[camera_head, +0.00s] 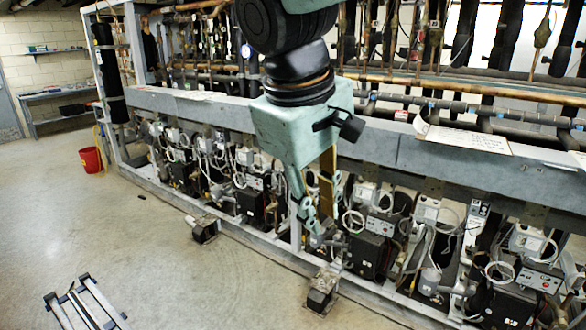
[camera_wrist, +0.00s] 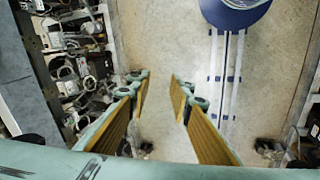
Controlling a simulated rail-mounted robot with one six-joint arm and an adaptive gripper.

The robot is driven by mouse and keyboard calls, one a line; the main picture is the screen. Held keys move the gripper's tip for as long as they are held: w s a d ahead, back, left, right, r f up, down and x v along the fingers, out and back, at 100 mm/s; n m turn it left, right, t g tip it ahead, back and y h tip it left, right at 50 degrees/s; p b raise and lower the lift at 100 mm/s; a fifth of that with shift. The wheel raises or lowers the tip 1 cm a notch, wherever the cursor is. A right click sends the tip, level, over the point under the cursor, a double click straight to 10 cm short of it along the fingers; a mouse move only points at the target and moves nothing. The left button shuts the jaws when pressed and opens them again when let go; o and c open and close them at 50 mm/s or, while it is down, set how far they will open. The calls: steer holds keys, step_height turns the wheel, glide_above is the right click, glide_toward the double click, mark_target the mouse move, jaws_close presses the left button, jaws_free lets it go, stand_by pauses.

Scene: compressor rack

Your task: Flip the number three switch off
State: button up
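My gripper (camera_head: 314,210) points down in front of the compressor rack (camera_head: 400,150) in the head view. In the wrist view its two yellow-padded fingers (camera_wrist: 160,82) stand apart with bare floor seen between them, so it is open and empty. Grey control boxes with small switches sit along the lower rack, one right of the gripper (camera_head: 380,227) and one further right (camera_head: 540,280). Another grey box (camera_head: 255,183) is to the left. I cannot read any number, so I cannot tell which is the number three switch. The arm hides part of the rack.
Pale cables loop between the boxes. Metal floor brackets (camera_head: 321,290) and (camera_head: 205,229) stick out from the rack's base. A paper sheet (camera_head: 465,137) lies on the grey beam. A red bucket (camera_head: 91,160) stands at the left. The floor (camera_head: 180,270) in front is mostly clear.

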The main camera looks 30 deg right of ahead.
steer(key=w+d+f+n+g+h+p, duration=0.1)
steer(key=w+d+n+h+p, duration=0.15)
steer(key=w+d, duration=0.8)
steer(key=w+d+f+n+g+h+p, duration=0.1)
steer(key=w+d+f+n+h, duration=0.15)
steer(key=w+d, duration=0.75)
steer(key=w+d+f+n+g+h+p, duration=0.15)
steer(key=w+d+h, duration=0.3)
steer(key=w, duration=1.05)
steer(key=w+d+f+n+t+h+p, duration=0.2)
steer(key=w+d+f+n, duration=0.2)
steer(key=w+f, duration=0.7)
steer(key=w+d+f+n+t+h+p, duration=0.2)
steer(key=w+d+f, duration=0.6)
steer(key=w+f, duration=0.4)
steer(key=shift+w+d+f+n+t+h+p, duration=0.15)
steer(key=shift+w+n+t+h+p, duration=0.3)
steer(key=shift+n, duration=0.8)
steer(key=shift+d, duration=0.1)
steer(key=w+d+b, duration=0.1)
steer(key=w+d, duration=0.1)
steer(key=d, duration=1.1)
steer(key=shift+w+d, duration=0.15)
steer(key=shift+w, duration=0.1)
steer(key=shift+c, duration=0.5)
